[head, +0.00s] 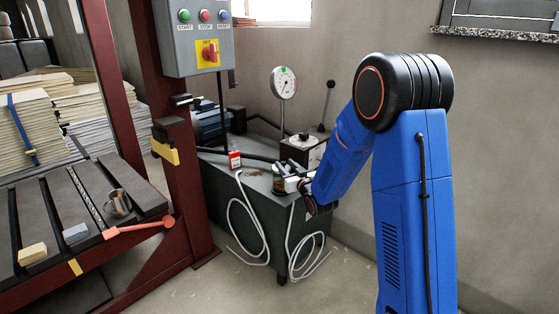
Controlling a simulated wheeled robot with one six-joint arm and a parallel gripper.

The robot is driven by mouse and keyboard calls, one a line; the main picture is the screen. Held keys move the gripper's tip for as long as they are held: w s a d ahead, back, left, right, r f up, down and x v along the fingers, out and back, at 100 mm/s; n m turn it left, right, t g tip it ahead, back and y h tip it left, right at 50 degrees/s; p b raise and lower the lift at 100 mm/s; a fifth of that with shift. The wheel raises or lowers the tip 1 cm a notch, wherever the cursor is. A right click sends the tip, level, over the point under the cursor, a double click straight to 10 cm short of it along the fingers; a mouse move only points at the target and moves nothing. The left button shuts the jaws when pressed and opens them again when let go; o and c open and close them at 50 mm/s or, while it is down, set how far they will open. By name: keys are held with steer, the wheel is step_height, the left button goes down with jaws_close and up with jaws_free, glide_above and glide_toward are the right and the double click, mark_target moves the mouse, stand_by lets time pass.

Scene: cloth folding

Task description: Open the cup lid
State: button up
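My blue arm reaches down from the right, and my gripper (286,172) is at its far end, over the top of the dark green-grey machine cabinet. The gripper is small and partly hidden by its own wrist, so I cannot tell whether its fingers are open or shut. A small brownish, jar-like object (280,186) shows right under the gripper. I cannot tell whether it is the cup, whether it has a lid, or whether the gripper touches it. A small silvery cup-like vessel (117,204) stands on the slotted press table at left, far from the gripper. No lid is clear on it.
The cabinet (235,195) also bears a red-and-white tagged item (235,160), a dial gauge (283,84) and a block with a lever (300,148). White cables hang down its front. An orange-red tool (140,227) lies on the press table (60,210). Floor in front is clear.

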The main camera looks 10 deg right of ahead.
steer(key=shift+x, duration=3.15)
steer(key=shift+c, duration=0.6)
jaws_close()
